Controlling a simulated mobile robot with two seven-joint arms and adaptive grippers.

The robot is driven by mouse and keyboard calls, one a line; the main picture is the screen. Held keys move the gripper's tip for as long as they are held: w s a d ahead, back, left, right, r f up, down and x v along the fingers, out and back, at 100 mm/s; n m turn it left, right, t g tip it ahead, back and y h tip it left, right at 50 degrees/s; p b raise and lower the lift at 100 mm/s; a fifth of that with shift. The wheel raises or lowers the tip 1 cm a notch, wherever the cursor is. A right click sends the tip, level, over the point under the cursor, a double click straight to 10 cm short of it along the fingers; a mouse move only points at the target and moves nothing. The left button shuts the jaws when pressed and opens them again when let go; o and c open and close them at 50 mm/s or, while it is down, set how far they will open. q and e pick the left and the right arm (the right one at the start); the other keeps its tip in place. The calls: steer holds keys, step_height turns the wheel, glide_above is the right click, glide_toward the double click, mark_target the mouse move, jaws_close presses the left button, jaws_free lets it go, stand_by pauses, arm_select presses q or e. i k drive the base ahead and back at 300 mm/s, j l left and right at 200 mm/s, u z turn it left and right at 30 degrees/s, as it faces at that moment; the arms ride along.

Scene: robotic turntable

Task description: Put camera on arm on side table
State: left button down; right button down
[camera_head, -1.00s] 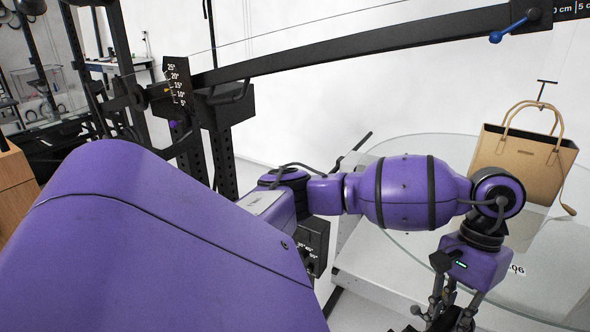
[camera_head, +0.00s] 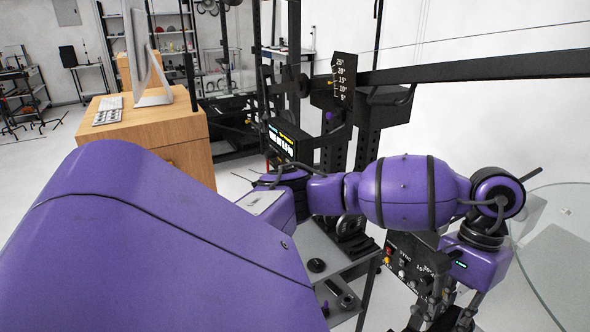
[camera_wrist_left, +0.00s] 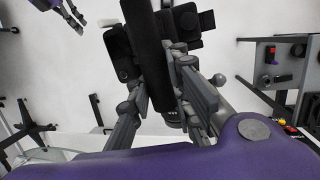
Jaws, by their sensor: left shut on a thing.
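My left gripper (camera_head: 445,318) is at the lower right of the head view, at the end of the purple arm. In the left wrist view its fingers (camera_wrist_left: 165,95) are shut on a black camera (camera_wrist_left: 118,45) with a long dark body or mount. The camera's full shape is partly hidden by the fingers, and it hardly shows in the head view. Two surfaces could be the side table: a wooden cabinet (camera_head: 180,132) at left and a low grey table (camera_head: 330,245) in the centre. What seems to be my right gripper (camera_wrist_left: 74,22) shows at the wrist view's upper left; its jaws are unclear.
A monitor (camera_head: 140,60) and keyboard (camera_head: 107,110) occupy part of the wooden cabinet. Black knobs and clamps lie on the grey table. A control panel (camera_head: 410,265) is close to the left gripper. A dark beam (camera_head: 480,68) crosses above; the glass turntable (camera_head: 565,250) is at right.

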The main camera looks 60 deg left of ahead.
mark_target(309, 246)
steer(key=u, duration=1.85)
steer(key=i+l, duration=0.2)
steer(key=l, duration=0.2)
steer(key=i+l, duration=0.2)
steer(key=l, duration=0.2)
steer(key=i+l, duration=0.2)
steer(key=l, duration=0.2)
steer(key=i+l, duration=0.35)
steer(key=i, duration=0.3)
